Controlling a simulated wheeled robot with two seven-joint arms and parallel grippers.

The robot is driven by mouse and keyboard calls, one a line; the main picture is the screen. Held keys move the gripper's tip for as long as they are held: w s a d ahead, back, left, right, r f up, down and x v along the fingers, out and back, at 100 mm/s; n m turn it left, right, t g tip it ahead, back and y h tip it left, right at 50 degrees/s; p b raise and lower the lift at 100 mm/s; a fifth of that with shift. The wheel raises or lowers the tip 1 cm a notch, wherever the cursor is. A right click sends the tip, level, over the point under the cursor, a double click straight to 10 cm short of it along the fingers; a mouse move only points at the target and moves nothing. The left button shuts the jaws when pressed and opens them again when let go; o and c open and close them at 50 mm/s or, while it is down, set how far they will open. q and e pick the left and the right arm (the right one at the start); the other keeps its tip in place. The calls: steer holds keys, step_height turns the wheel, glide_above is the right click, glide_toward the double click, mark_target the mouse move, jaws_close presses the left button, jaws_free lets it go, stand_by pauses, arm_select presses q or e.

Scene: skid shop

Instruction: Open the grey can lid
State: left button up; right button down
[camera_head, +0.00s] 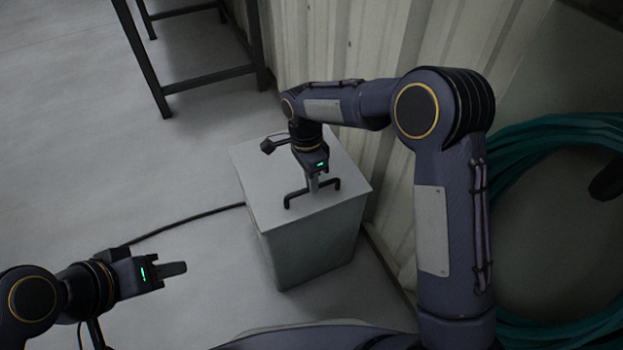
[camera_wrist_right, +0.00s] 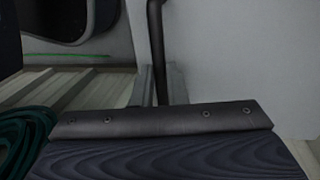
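The grey can (camera_head: 318,240) is a square box standing on the floor against the corrugated wall. Its flat lid (camera_head: 262,170) lies level on top and looks closed. A black bar handle (camera_head: 331,183) is on the lid; its dark bar (camera_wrist_right: 157,45) also shows in the right wrist view. My right gripper (camera_head: 313,185) points down at the middle of the handle. Grey finger parts sit on both sides of the bar, so it looks shut on the handle. My left gripper (camera_head: 174,268) is low at the left, apart from the can; its finger gap is hidden.
A dark metal table frame (camera_head: 150,80) stands at the back left. A coil of green hose (camera_head: 535,145) lies at the right, beside the corrugated wall (camera_head: 330,40). A black cable (camera_head: 190,218) shows left of the can.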

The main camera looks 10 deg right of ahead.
mark_target(311, 196)
steer(key=shift+t, duration=0.6)
steer(key=f+b, duration=0.2)
steer(key=f, duration=0.1)
steer(key=s+f+b, duration=0.1)
steer(key=f+b, duration=0.1)
steer(key=shift+d+f+b, duration=0.15)
steer(key=shift+f+b, duration=0.15)
steer(key=shift+f, duration=0.1)
step_height(311, 196, down, 8)
steer(key=b, duration=0.1)
steer(key=shift+r, duration=0.1)
steer(key=c, duration=1.5)
jaws_free()
steer(key=shift+o, duration=0.2)
steer(key=r+p, duration=0.1)
steer(key=r, duration=0.1)
steer(key=r+p, duration=0.1)
steer(key=r, duration=0.1)
steer(key=r+p, duration=0.1)
steer(key=r, duration=0.2)
steer(key=shift+w+r, duration=0.1)
steer(key=shift+w, duration=0.3)
steer(key=shift+r, duration=0.4)
steer(key=shift+w, duration=0.1)
steer(key=shift+c, duration=0.3)
